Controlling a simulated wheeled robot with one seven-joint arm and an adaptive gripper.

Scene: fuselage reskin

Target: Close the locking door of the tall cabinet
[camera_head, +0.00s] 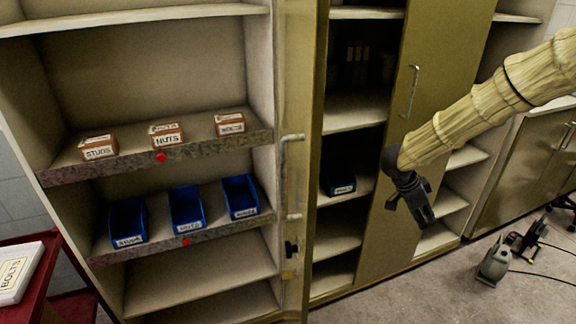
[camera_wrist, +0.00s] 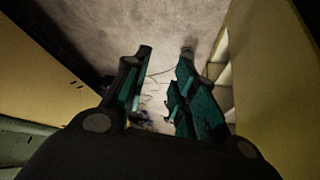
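The tall cabinet (camera_head: 255,60) stands with its shelves exposed. A tan door (camera_head: 299,110) with a long bar handle (camera_head: 283,165) and a small black latch-like part (camera_head: 291,248) stands open, seen nearly edge-on. To its right, another tan door (camera_head: 440,70) has a bar handle (camera_head: 411,90); shelf space shows on both sides of it. My gripper (camera_head: 424,213) hangs pointing down in front of this right door, apart from both handles. In the wrist view my gripper (camera_wrist: 166,55) has its teal-padded fingers apart with nothing between them; tan panels show at both sides.
Orange labelled boxes (camera_head: 166,135) and blue bins (camera_head: 186,208) sit on the left shelves. A red cart (camera_head: 62,268) with a white BOLTS box (camera_head: 15,273) stands lower left. A grey machine (camera_head: 494,262) with cables is on the floor at right. Bare floor (camera_head: 420,290) lies before the right door.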

